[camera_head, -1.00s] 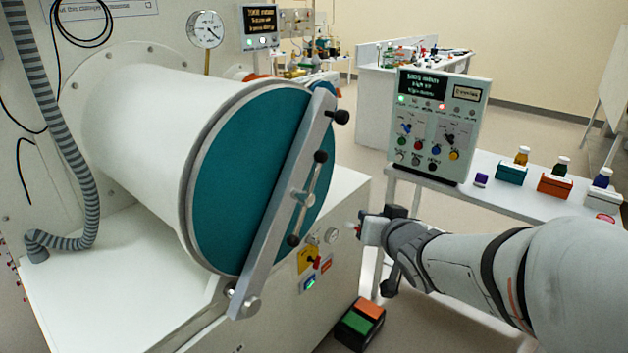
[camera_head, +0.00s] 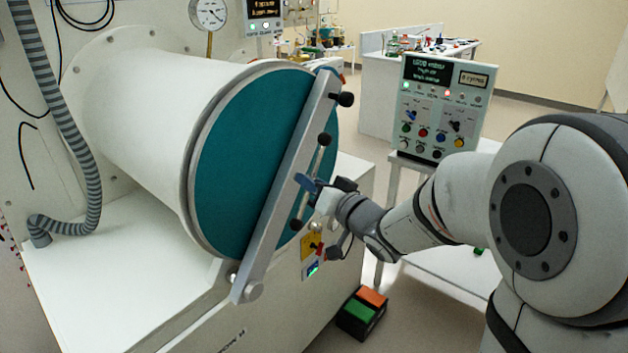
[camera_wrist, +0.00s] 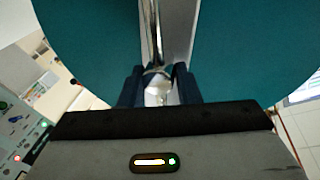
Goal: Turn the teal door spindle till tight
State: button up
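The teal door (camera_head: 238,160) closes the end of a white cylinder and fills the upper part of the wrist view (camera_wrist: 90,45). A grey clamp bar (camera_head: 283,190) crosses it diagonally. The spindle's thin handle (camera_head: 317,160) with black end knobs (camera_head: 324,139) lies over the bar; its middle is hidden by my gripper (camera_head: 308,187). In the wrist view, the dark fingers (camera_wrist: 159,88) stand apart. The handle's metal rod (camera_wrist: 155,35) runs up from a shiny hub (camera_wrist: 158,80) between them. I see gaps beside the hub, and contact is unclear.
A control box (camera_head: 437,108) stands on the white side table behind my arm. A valve panel with a red handle (camera_head: 318,250) sits just below my gripper. A pedal with orange and green pads (camera_head: 362,312) is on the floor. A ribbed hose (camera_head: 75,150) hangs at left.

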jog(key=shift+w+a, duration=0.25)
jog(key=shift+w, duration=0.1)
jog(key=shift+c, duration=0.4)
grip_shut()
jog(key=shift+d, duration=0.1)
